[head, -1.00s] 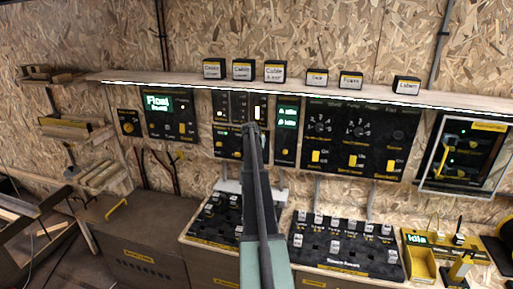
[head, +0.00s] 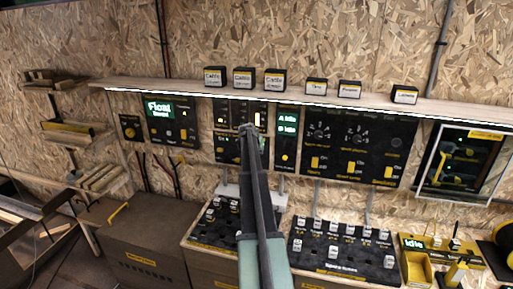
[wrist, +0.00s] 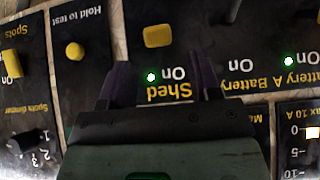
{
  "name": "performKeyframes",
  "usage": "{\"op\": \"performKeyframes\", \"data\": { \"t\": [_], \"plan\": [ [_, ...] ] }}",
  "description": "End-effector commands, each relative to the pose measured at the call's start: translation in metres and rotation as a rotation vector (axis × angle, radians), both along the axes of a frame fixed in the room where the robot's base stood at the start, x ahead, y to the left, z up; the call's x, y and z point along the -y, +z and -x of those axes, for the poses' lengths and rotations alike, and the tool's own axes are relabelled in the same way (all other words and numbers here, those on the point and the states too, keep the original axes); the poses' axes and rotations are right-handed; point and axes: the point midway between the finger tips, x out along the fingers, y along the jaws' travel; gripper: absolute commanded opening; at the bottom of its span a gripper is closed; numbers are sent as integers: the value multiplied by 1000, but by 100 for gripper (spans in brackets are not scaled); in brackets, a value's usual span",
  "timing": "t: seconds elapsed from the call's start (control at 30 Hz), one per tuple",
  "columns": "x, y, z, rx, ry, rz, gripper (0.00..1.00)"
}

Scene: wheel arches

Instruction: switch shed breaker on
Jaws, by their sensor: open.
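The wrist view shows the wall panels upside down. The shed breaker is a yellow switch knob (wrist: 157,36) on a black panel, with an "On" mark, a lit green lamp (wrist: 151,77) and a yellow "Shed" label (wrist: 168,93). My gripper (wrist: 162,68) is open, its two dark fingers on either side of the lamp and label. The knob shows just beyond the fingertips, and nothing is between the fingers. In the head view my gripper (head: 249,130) is in front of the middle panels, and my arm hides part of them.
A similar Battery A switch, with a lit green lamp (wrist: 288,61), is beside it. A yellow "Hold to test" button (wrist: 75,51) is on the other side. A shelf (head: 300,98) with label blocks runs above the panels. Control boards (head: 340,245) lie on the bench below.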

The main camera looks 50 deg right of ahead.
Motion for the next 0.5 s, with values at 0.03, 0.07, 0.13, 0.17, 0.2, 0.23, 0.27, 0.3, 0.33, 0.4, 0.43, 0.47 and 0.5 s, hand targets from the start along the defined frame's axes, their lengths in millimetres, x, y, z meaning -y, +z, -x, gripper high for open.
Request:
{"op": "performKeyframes", "data": {
  "t": [0.03, 0.07, 0.13, 0.17, 0.2, 0.23, 0.27, 0.3, 0.33, 0.4, 0.43, 0.47, 0.5],
  "plan": [
    [-10, 23, 5, 0, 0, 0, 57],
    [-15, 29, 7, 0, 0, 0, 57],
    [-23, 39, 11, 0, 0, 0, 57],
    [-26, 41, 12, 0, -1, 0, 57],
    [-28, 43, 13, 0, -1, 0, 57],
    [-30, 44, 13, 0, -1, 0, 57],
    [-30, 44, 13, 0, -1, 0, 57],
    [-31, 43, 13, 0, -1, 0, 57],
    [-31, 42, 13, 0, -1, 0, 57],
    [-30, 41, 13, 0, -1, 0, 57],
    [-30, 41, 13, 0, -1, 0, 57],
    [-30, 41, 13, 0, -1, 0, 57],
    [-30, 41, 13, 0, -1, 0, 57]
  ]
}}
